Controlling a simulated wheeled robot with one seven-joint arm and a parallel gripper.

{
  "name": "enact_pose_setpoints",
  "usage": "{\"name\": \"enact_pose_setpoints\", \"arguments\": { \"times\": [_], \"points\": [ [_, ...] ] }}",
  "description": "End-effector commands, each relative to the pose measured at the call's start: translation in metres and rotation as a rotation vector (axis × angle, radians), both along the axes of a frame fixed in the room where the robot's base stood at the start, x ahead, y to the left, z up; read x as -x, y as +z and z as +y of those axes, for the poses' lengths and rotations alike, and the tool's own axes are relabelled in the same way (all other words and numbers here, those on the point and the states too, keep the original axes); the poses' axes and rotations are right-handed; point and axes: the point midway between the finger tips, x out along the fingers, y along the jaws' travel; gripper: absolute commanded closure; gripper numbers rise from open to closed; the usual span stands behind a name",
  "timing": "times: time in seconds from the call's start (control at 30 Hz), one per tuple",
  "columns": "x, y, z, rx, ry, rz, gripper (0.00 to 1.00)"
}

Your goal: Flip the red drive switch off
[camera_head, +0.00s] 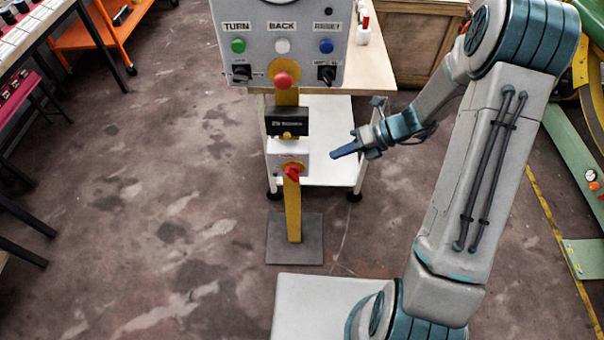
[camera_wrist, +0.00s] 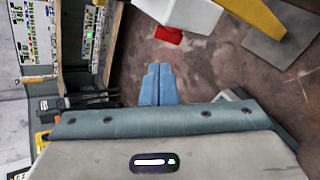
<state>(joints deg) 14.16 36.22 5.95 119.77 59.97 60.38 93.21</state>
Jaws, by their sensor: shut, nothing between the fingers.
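The red drive switch (camera_head: 291,172) is a red handle on the front of a white box (camera_head: 280,152), low on the yellow post (camera_head: 293,215). In the wrist view a red part, seemingly this switch (camera_wrist: 168,34), shows beyond my fingertips, beside the white box (camera_wrist: 185,10). My gripper (camera_head: 335,154) is to the right of the white box in the head view, with its blue fingers pointing left. The fingers (camera_wrist: 158,72) are together and empty, with a visible gap to the red part. The switch's exact angle is hard to read.
Above the switch are a black box (camera_head: 287,121) and a grey panel (camera_head: 258,52) with buttons and a red knob. The post stands on a grey base plate (camera_head: 295,252). A white trolley (camera_head: 330,140) stands behind. Floor (camera_head: 150,200) to the left is clear.

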Motion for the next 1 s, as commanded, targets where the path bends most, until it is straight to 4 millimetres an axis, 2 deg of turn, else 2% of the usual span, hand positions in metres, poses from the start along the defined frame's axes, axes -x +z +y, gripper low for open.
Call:
{"name": "enact_pose_setpoints", "arguments": {
  "times": [0.03,0.2,0.4,0.8,1.0],
  "points": [
    [-0.001,-0.006,-0.004,-0.008,-0.047,0.06,1.0],
    [-0.002,-0.007,-0.013,-0.033,-0.174,0.244,1.0],
    [-0.002,-0.006,-0.018,-0.048,-0.243,0.355,1.0],
    [-0.002,-0.005,-0.018,-0.05,-0.253,0.371,1.0],
    [0.0,-0.014,-0.003,-0.051,-0.251,0.372,1.0]
  ]
}}
